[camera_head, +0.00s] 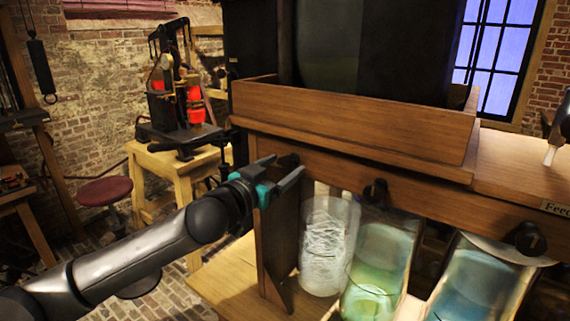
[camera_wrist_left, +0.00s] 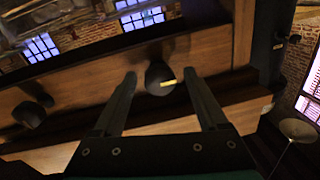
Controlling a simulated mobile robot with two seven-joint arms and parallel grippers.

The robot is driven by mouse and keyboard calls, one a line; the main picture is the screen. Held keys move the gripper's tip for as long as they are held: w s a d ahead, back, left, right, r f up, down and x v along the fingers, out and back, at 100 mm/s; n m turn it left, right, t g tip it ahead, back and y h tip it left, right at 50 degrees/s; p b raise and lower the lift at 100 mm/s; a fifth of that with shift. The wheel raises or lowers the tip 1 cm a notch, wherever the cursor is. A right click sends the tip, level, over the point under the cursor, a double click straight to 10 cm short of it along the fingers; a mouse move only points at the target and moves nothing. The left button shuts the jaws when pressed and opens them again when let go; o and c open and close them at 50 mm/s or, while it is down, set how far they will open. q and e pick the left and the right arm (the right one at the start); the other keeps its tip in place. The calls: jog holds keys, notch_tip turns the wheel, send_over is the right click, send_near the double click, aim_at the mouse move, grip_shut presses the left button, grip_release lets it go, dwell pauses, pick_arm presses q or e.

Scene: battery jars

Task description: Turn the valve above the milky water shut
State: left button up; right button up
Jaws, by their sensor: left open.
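A glass jar of milky, whitish water (camera_head: 328,245) stands leftmost of three jars under a wooden cabinet. A dark round valve knob (camera_head: 288,161) sits on the cabinet front, above and slightly left of this jar. My left gripper (camera_head: 283,167) is open at this knob, which it partly hides in the head view. In the left wrist view the knob (camera_wrist_left: 159,76) with a pale yellow mark lies between the open fingers (camera_wrist_left: 158,74), with gaps on both sides. I cannot tell whether the fingers reach around it. My right gripper is out of view.
A second knob (camera_head: 376,191) is above a jar of greenish water (camera_head: 378,270). A third knob (camera_head: 527,238) is above a jar of blue water (camera_head: 475,285). A wooden side panel (camera_head: 276,240) stands left of the jars. A machine with red coils (camera_head: 190,100) stands behind, left.

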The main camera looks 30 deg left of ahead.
pick_arm(q)
jog(key=shift+w, duration=0.6)
grip_shut()
dwell(0.4)
